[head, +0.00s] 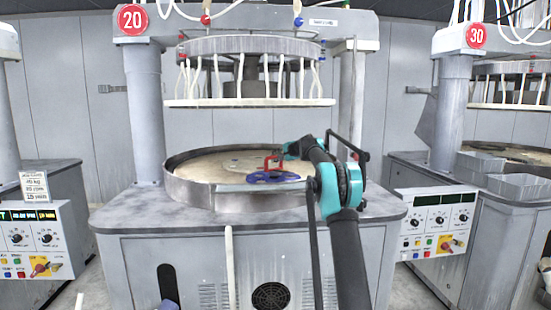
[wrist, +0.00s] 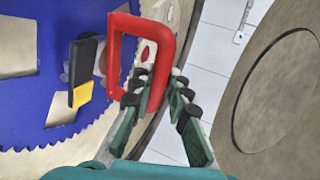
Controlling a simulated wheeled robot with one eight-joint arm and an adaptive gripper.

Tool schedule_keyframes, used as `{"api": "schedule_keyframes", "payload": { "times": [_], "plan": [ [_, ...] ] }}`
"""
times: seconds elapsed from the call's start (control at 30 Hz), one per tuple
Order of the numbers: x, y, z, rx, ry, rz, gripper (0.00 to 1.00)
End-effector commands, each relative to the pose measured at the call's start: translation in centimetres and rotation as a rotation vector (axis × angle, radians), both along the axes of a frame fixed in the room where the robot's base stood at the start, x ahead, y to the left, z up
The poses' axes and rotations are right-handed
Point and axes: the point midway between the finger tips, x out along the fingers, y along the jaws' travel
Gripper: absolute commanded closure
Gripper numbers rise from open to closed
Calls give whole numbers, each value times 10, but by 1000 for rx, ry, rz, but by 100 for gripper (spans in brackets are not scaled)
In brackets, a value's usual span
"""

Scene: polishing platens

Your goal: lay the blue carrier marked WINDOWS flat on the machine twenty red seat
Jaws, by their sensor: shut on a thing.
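The blue carrier (head: 273,177) is a thin toothed disc at the front right of the pale platen (head: 205,165) on machine twenty. In the wrist view, the carrier (wrist: 20,100) shows pale square openings; I cannot read a WINDOWS mark. A red handle (head: 273,160) stands above it. The handle fills the wrist view's middle (wrist: 117,40), its side by my fingers. My gripper (wrist: 160,80) is shut on this handle, beside the carrier's edge. I cannot tell whether the carrier touches the platen or hangs just above it. I cannot make out a red seat.
A red sign 20 (head: 132,19) marks this machine. A metal rim (head: 215,195) surrounds the platen, and a ring with white hoses (head: 248,102) hangs above. Machine 30 (head: 476,36) stands right. A black and yellow block (wrist: 82,75) lies over the carrier in the wrist view.

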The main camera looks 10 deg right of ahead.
Motion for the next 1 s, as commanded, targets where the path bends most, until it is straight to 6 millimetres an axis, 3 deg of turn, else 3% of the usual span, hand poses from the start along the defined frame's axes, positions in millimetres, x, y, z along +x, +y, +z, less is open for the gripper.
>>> {"api": "schedule_keyframes", "payload": {
  "times": [0.57, 0.6, 0.77, 1.0],
  "plan": [
    [0, 0, -3, 1, -1, -1, 100],
    [0, 0, -3, 1, 0, 0, 79],
    [0, 0, -3, 1, 0, 0, 60],
    [1, 0, -6, -1, 0, 0, 60]
  ]
}}
